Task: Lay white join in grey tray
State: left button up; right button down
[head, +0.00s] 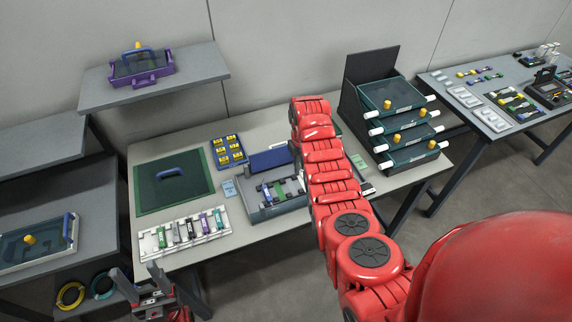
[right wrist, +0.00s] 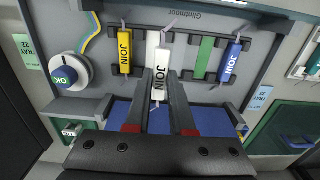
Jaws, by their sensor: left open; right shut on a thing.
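The white join (right wrist: 160,88) is between the fingertips of my right gripper (right wrist: 160,98), which is shut on it. It is held over the grey tray (right wrist: 275,25), where a yellow join (right wrist: 125,52), a green strip (right wrist: 203,58) and a blue join (right wrist: 234,60) lie side by side. A white strip (right wrist: 152,42) shows just beyond the held join. I cannot tell whether the held join touches the tray. In the head view the grey tray (head: 262,214) is on the table, and my arm hides my right gripper. My left gripper (head: 138,276) is open and empty near the table's front left.
A blue tray (head: 229,151) with yellow pieces is behind. Stacked drawers (head: 392,120) stand right.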

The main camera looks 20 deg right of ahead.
aim_at(304, 183)
jog(key=shift+s+d+f, duration=0.1)
jog(key=shift+d+f, duration=0.3)
jog(key=shift+d, duration=0.3)
jog(key=shift+f+b, duration=1.55)
jog(key=shift+f, duration=0.7)
jog(key=shift+f+b, duration=0.45)
jog(key=shift+f, duration=0.15)
jog(key=c, duration=0.7)
grip_release()
jog(key=shift+r, duration=0.1)
